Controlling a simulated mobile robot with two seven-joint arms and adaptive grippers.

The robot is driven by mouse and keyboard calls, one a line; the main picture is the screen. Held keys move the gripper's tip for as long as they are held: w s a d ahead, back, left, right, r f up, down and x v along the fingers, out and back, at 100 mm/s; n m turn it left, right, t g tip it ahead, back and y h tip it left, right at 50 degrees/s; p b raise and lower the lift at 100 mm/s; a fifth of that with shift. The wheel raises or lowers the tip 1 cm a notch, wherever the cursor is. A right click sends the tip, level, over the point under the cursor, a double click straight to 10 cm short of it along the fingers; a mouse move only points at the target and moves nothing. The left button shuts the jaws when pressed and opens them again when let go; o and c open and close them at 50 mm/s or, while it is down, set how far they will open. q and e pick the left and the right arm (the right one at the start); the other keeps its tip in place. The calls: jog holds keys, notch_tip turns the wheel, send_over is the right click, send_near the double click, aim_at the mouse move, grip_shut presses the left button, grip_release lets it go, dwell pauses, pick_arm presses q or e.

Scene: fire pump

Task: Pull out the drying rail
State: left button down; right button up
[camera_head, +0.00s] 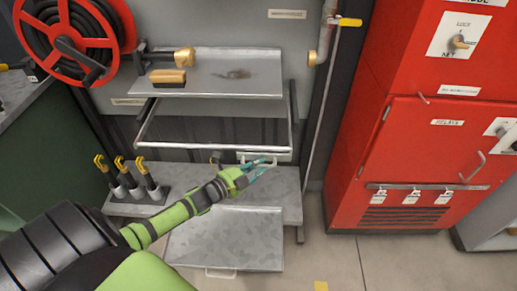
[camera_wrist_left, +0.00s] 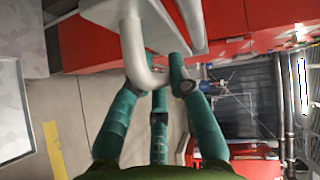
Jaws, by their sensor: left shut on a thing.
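The drying rail (camera_head: 200,146) is a silver bar frame that sticks out below the upper steel shelf in the head view. A small pale handle (camera_head: 252,155) sits at the right of its front bar. My left gripper (camera_head: 268,167) reaches up to this handle from the lower left. In the left wrist view the teal fingers (camera_wrist_left: 165,80) are closed around the pale, looped handle (camera_wrist_left: 134,45), which hangs from a light plate. The fingers partly hide the handle. My right gripper is in neither view.
The upper shelf (camera_head: 215,82) holds a wooden brush (camera_head: 168,78). A lower shelf (camera_head: 276,185) carries yellow-hooked tools (camera_head: 128,175) at the left. A low tray (camera_head: 228,240) sticks out beneath. A hose reel (camera_head: 75,40) is upper left, a red cabinet (camera_head: 425,140) right.

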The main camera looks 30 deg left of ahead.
pick_arm(q)
jog(key=s+d+p, duration=0.4)
jog(key=s+d, duration=0.2)
jog(key=s, duration=0.5)
jog(key=shift+d, duration=0.4)
jog(key=c, duration=1.1)
grip_release()
jog(key=shift+c, duration=0.2)
jog(key=v, duration=1.2)
